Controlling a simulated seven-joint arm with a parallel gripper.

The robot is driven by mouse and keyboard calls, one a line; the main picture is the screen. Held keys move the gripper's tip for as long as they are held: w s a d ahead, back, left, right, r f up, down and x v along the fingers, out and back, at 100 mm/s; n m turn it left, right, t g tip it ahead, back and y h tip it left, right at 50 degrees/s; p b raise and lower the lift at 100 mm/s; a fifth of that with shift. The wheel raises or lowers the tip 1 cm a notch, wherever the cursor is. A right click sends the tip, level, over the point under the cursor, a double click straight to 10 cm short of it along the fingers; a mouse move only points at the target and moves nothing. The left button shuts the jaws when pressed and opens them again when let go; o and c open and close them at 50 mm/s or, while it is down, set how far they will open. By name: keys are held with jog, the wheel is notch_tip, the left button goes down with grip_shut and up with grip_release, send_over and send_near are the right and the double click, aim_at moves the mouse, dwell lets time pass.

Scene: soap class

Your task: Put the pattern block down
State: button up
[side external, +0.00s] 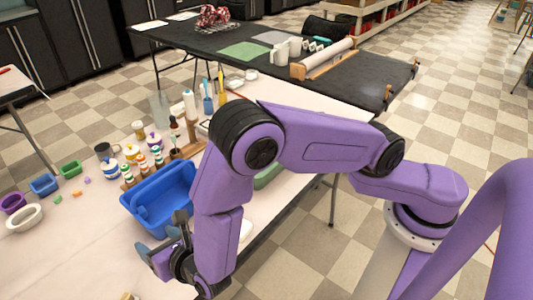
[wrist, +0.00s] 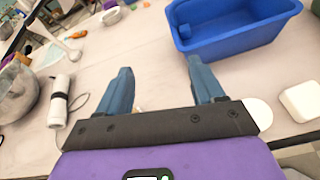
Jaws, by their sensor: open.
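My gripper (side external: 162,236) is low over the front of the table, beside the near-left side of the blue tub (side external: 133,204). In the wrist view my gripper (wrist: 160,68) has its two blue fingers wide apart, with nothing held between them. The blue tub (wrist: 250,46) lies ahead and to the right of the fingers. Small green (side external: 58,199), orange (side external: 77,193) and purple (side external: 87,181) pieces lie on the table at the left. I cannot tell which piece is the pattern block.
Paint bottles (side external: 140,160) stand behind the tub. Small green (side external: 71,169), blue (side external: 44,184) and purple (side external: 13,203) containers are at the left. A white cylinder with a cord (wrist: 59,100) and a white block (wrist: 301,101) flank the gripper. Bare tabletop (wrist: 150,45) lies ahead.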

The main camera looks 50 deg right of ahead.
jog(key=s+d+r+m+g+h, duration=0.25)
jog(key=d+r+m, duration=0.3)
jog(key=d, duration=0.35)
jog(key=s+d+r+m+g+h, duration=0.25)
jog(key=d+r+m, duration=0.3)
jog(key=d, duration=0.45)
jog(key=s+d+r+m+g+y, duration=0.2)
jog(key=s+d+m+g, duration=0.2)
jog(key=s, duration=0.6)
jog(key=s+d+r+m+g+y, duration=0.2)
jog(key=s+d+m+g+y, duration=0.1)
jog(key=s+d+m, duration=0.3)
jog(key=shift+s+d+r+g, duration=0.5)
jog(key=shift+s+d, duration=0.75)
jog(key=shift+s, duration=0.95)
jog(key=shift+f, duration=0.1)
